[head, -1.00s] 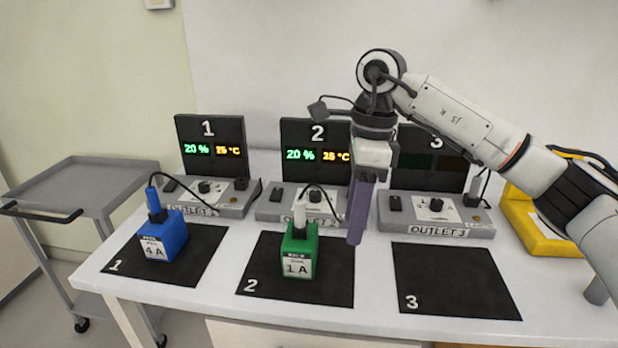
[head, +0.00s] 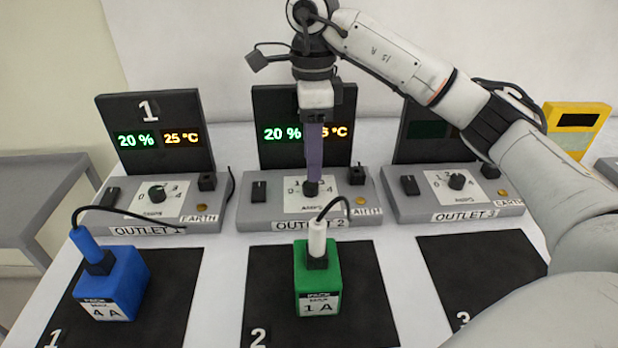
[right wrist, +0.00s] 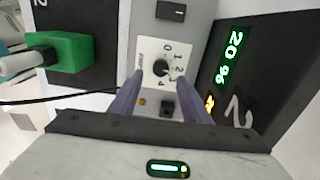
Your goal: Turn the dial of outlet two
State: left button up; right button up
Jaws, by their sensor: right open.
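Outlet two (head: 262,215) is a grey box with a white dial plate marked 0 to 4 and a screen behind reading 20 %. Its black dial (head: 311,188) is just below my right gripper (head: 313,178) in the head view, partly hidden by the fingers. In the right wrist view the dial (right wrist: 161,68) lies ahead of and between the two purple fingertips of my right gripper (right wrist: 158,78), which is open. I cannot tell whether a finger touches the dial. A green pack (head: 317,280) marked 1 A stands on mat 2, with a white plug in its top. My left gripper is not in view.
Outlet one (head: 150,215) stands left with a blue pack (head: 112,285) marked 4 A in front. Outlet three (head: 450,200) stands right, partly behind my arm, its screen dark. Mat 3 (head: 480,262) shows no pack. A yellow device (head: 577,130) stands far right.

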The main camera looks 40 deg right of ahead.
aim_at(312, 184)
notch_tip(312, 184, down, 5)
jog(key=shift+r, duration=0.1)
jog(key=shift+f, duration=0.25)
jog(key=c, duration=1)
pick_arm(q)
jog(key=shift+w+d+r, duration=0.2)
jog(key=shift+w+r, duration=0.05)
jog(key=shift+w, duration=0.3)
pick_arm(e)
jog(key=shift+c, duration=0.2)
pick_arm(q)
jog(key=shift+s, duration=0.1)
pick_arm(e)
jog(key=n, duration=0.3)
pick_arm(q)
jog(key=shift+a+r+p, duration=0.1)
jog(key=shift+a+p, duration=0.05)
jog(key=shift+p, duration=0.15)
pick_arm(e)
jog(key=shift+w+n, duration=0.1)
jog(key=shift+n, duration=2.2)
